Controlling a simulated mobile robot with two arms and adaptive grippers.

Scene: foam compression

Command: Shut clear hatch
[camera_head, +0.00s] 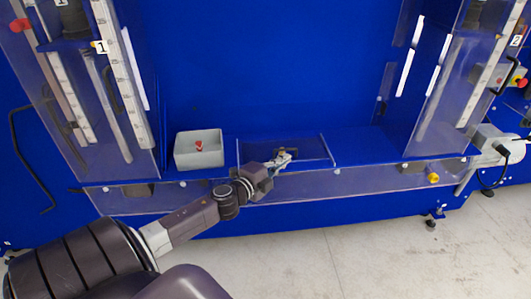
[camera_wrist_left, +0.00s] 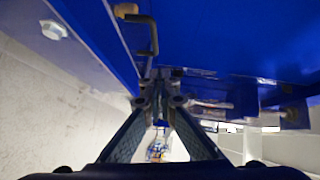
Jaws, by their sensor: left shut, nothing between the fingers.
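A clear panel (camera_head: 310,150) with pale edges lies at the middle of the blue machine's front ledge. It looks like the hatch; I cannot tell how far open it stands. My left gripper (camera_head: 284,156) is at this panel, its fingers shut with nothing between them. I cannot tell whether the fingertips touch it. In the left wrist view the left gripper (camera_wrist_left: 160,92) points along a blue surface, and a black handle (camera_wrist_left: 150,38) stands just beyond the fingertips. My right gripper is not in view.
A grey bin (camera_head: 198,150) with a small red item stands left of the panel. Tall clear doors with scales, marked 1 (camera_head: 101,47) and 2 (camera_head: 516,41), flank the bay. A clear front strip (camera_head: 350,183) runs along the ledge. Pale floor (camera_head: 330,250) lies in front.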

